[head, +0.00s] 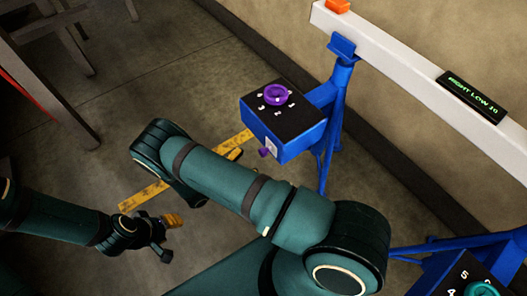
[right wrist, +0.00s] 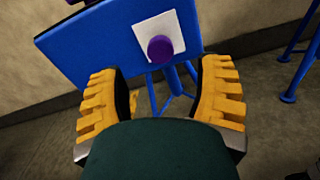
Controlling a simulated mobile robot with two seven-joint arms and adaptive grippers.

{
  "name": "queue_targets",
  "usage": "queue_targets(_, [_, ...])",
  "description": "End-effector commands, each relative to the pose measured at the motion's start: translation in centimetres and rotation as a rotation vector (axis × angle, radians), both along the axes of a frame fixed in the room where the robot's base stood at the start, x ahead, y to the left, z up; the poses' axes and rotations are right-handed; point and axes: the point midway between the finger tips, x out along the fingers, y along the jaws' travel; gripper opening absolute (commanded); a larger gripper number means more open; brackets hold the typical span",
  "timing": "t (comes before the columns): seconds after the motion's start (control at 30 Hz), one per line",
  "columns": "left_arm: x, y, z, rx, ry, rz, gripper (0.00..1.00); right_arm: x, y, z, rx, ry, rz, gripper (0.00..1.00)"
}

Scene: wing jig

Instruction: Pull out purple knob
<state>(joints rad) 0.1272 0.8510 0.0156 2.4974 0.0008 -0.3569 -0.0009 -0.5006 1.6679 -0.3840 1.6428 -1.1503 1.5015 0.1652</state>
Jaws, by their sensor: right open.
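The small round purple knob (right wrist: 160,49) sits on a white plate (right wrist: 143,33) on the side of a blue box. In the head view the purple knob (head: 264,152) shows low on the box's near side. My right gripper (right wrist: 163,97) is open, its yellow fingers apart, with nothing between them; the knob is ahead, between and beyond the fingertips. In the head view my right gripper (head: 235,154) is mostly hidden behind my right arm, just left of the knob. My left gripper (head: 170,222) is at lower left, away from the box; its opening is unclear.
The blue box (head: 295,143) has a black top with a purple ring dial (head: 276,95) and stands by a blue trestle (head: 337,110). A white beam (head: 420,85) carries a display (head: 472,97). A teal dial (head: 482,289) is at lower right.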

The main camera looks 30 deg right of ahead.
Motion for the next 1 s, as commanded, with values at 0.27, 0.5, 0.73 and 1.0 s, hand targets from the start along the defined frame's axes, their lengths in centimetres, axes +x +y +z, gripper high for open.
queue_targets(0.27, [0.1,0.0,-0.3,0.000,-0.002,0.001,0.47,0.3,-5.0,0.0,0.000,0.001,-0.003,0.66])
queue_targets(0.5, [0.1,0.0,-0.4,0.000,-0.002,0.001,0.47,0.5,-6.9,0.0,0.000,0.001,-0.002,0.66])
queue_targets(0.73, [0.1,0.0,-0.4,0.000,-0.002,0.001,0.47,0.5,-7.1,0.0,0.000,0.001,-0.002,0.66])
queue_targets(1.0, [0.1,0.0,-0.4,0.000,-0.002,0.001,0.47,0.5,-7.1,0.0,0.001,0.001,-0.002,0.04])
